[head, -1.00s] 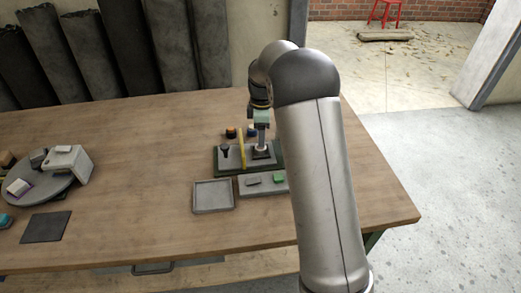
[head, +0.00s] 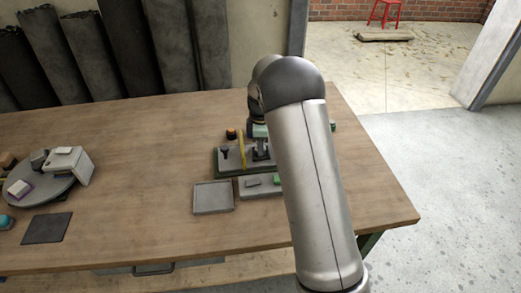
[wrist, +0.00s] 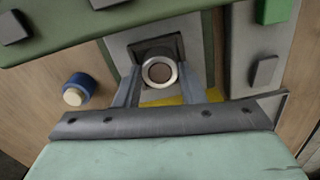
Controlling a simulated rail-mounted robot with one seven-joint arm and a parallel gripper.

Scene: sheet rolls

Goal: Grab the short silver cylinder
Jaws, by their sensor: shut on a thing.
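The short silver cylinder (wrist: 159,72) shows in the wrist view as a bright round ring with a darker brownish centre, seen end-on beside a dark square block (wrist: 150,47). My gripper (wrist: 160,80) is shut on it, with one finger on each side. In the head view my gripper (head: 260,145) is above the grey fixture at the back of the table and partly hidden by my arm. The cylinder cannot be made out clearly there.
A yellow upright bar (head: 243,152) and a black knob (head: 225,153) stand just left of my gripper. An empty grey tray (head: 213,198) lies in front. The table's middle left is clear.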

